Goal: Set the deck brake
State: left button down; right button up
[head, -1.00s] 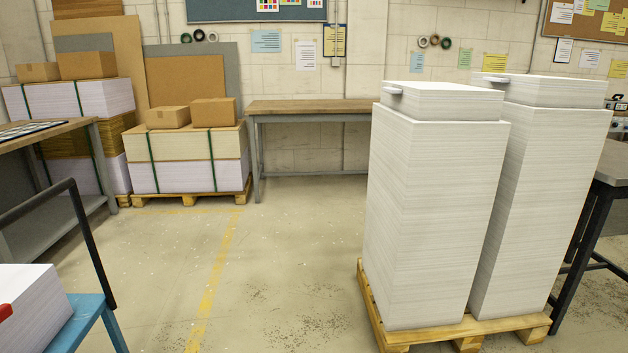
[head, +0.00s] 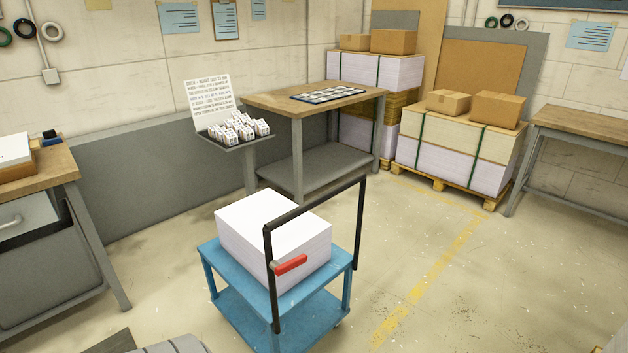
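A blue two-shelf cart (head: 228,278) stands on the floor near the lower middle of the head view. A white paper stack (head: 270,235) lies on its top deck. A black handle frame (head: 310,205) rises at the cart's right side. A red lever (head: 291,264), likely the deck brake, sits by the handle's near post and points to the right, roughly level. Neither of my grippers is in view.
A small stand (head: 248,143) with white blocks and a sign is behind the cart, beside a wooden workbench (head: 260,99). Another bench (head: 55,172) stands at left. Loaded pallets (head: 440,180) stand at the back. Floor right of the cart (head: 430,270) is clear.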

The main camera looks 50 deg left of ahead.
aim_at(280, 270)
jog(key=z, duration=1)
jog(key=k, duration=0.85)
jog(key=u, duration=1.2)
jog(key=i, duration=0.5)
